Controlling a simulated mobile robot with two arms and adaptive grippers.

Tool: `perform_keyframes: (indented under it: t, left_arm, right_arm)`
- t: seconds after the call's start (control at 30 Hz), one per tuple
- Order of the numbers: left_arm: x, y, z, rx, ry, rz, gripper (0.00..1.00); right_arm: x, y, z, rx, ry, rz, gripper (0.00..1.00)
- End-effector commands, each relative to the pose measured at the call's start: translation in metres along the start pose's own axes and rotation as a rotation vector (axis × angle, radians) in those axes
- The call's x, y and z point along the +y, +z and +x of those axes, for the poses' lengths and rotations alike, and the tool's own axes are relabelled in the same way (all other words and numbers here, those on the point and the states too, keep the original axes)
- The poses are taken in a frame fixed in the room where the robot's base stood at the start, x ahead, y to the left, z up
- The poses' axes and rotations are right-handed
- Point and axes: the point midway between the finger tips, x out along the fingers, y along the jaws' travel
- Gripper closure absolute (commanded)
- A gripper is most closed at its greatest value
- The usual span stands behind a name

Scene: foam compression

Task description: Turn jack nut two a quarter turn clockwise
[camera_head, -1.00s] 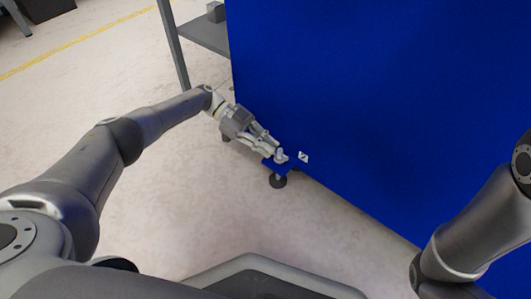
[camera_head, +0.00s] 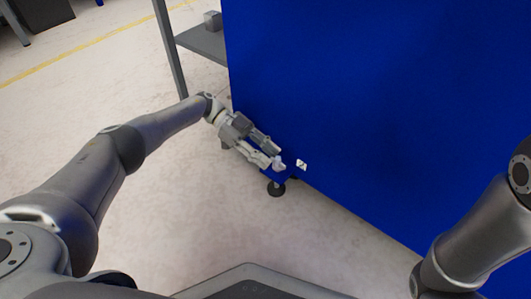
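The jack nut (camera_head: 279,164) is a small pale piece on a blue bracket (camera_head: 285,174) at the bottom edge of the blue machine panel. A dark round foot (camera_head: 276,189) stands on the floor below it. A small white label with a dark mark (camera_head: 302,165) is on the panel just right of the nut; its number is too small to read surely. My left gripper (camera_head: 273,156) is open, with its fingertips at the nut, one on the far side and one on the near side. Whether they touch it I cannot tell. Only my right arm's links show at the right edge; its gripper is out of view.
The large blue panel (camera_head: 380,100) fills the right and stands close beside the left gripper. A grey shelf (camera_head: 205,43) with a small grey box (camera_head: 212,20) stands behind. The pale floor (camera_head: 190,190) left of the panel is clear.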

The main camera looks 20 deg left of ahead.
Motion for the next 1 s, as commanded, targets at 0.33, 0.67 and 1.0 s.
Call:
perform_keyframes:
  t: [0.33,0.67,1.0]
  left_arm:
    - [-0.002,0.0,-0.03,-0.001,-0.006,0.0,0.7]
    - [-0.002,0.001,-0.063,-0.002,-0.001,0.0,0.7]
    - [0.0,0.0,-0.074,-0.001,0.001,0.0,0.7]
  right_arm:
    - [0.001,0.001,0.0,-0.002,0.002,0.0,0.0]
    - [0.0,0.001,0.0,-0.001,0.001,0.0,0.0]
    - [0.0,0.0,0.0,-0.001,0.001,0.0,0.0]
